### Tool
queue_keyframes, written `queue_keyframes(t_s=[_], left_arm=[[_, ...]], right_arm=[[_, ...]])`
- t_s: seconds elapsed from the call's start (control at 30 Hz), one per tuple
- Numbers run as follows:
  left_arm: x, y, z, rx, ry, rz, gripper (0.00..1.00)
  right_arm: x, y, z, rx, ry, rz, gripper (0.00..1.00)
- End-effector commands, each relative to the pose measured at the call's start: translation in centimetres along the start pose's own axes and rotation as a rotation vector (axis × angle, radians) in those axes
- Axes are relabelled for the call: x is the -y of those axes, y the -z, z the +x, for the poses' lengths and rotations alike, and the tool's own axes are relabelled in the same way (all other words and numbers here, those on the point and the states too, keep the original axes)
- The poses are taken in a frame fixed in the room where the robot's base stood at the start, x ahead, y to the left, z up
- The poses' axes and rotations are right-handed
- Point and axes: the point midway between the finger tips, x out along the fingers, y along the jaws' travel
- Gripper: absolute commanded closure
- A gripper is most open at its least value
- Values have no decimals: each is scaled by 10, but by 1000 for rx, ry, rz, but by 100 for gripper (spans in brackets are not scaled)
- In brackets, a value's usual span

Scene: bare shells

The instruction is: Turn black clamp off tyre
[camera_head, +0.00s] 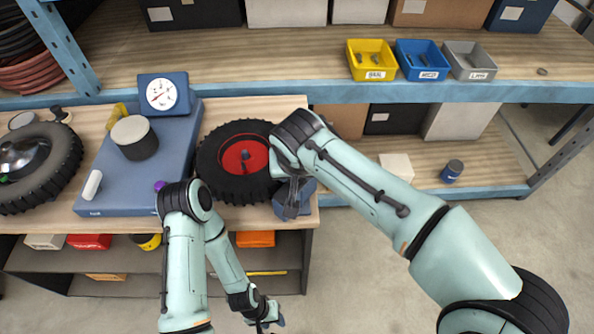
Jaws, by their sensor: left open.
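A black tyre (209,160) with a red hub (236,166) lies on the bench in the middle. A small dark upright piece (246,155) stands at its hub; it may be the black clamp, but it is too small to be sure. A second tyre (66,160) with a silver hub is at the far left. My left gripper (270,318) is open and low in front of the bench, away from both tyres. My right arm reaches over the right side of the red-hubbed tyre. My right gripper (291,202) points down beside that tyre; its fingers are unclear.
A blue machine (135,185) with a dial gauge (161,94) and a grey-topped cylinder (134,138) stands between the tyres. Yellow (371,59), blue (423,60) and grey (469,60) bins sit on the shelf above. Floor at the right is clear.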

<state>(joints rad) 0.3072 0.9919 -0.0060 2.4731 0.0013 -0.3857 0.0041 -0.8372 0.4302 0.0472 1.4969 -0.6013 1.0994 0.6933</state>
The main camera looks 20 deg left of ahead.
Motion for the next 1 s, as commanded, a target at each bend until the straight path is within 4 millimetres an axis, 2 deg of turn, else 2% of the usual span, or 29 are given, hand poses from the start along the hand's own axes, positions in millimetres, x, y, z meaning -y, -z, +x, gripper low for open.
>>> queue_keyframes(t_s=[0.6, 0.63, 0.67, 0.7, 1.0], left_arm=[[0, 0, 0, 0, 0, 0, 57], [0, 0, 0, 0, 0, 0, 57], [0, 0, 0, 0, 0, 0, 57], [0, 0, 0, 0, 0, 0, 57], [0, 0, 0, 0, 0, 0, 57]], right_arm=[[1, 0, -1, 0, -14, 40, 100], [1, 0, -1, 0, -14, 40, 48], [1, 0, -1, 0, -14, 40, 38], [0, 0, -1, 0, -14, 39, 33], [1, 0, -2, 0, -14, 38, 33]])
